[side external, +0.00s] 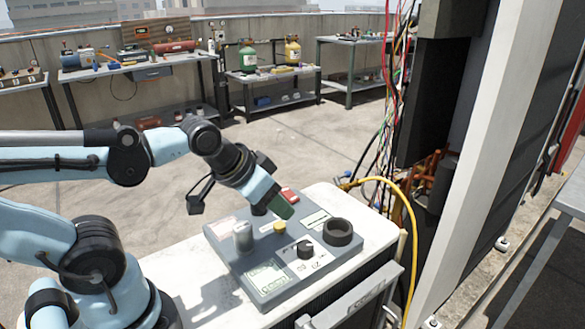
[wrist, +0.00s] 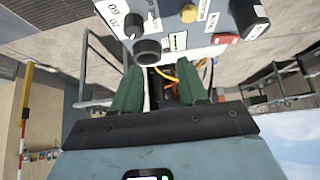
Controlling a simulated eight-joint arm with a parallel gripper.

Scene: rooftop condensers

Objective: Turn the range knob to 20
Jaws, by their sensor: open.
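A grey control panel (side external: 228,262) sits on a white-topped cabinet. A small black knob (side external: 305,249) with printed number labels around it stands near the panel's front right; it looks like the range knob. In the wrist view the black knob (wrist: 133,22) is at the top, beside an upside-down label that seems to show 20 and 60.
A yellow hose (side external: 409,215) and loose wires hang right of the panel.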

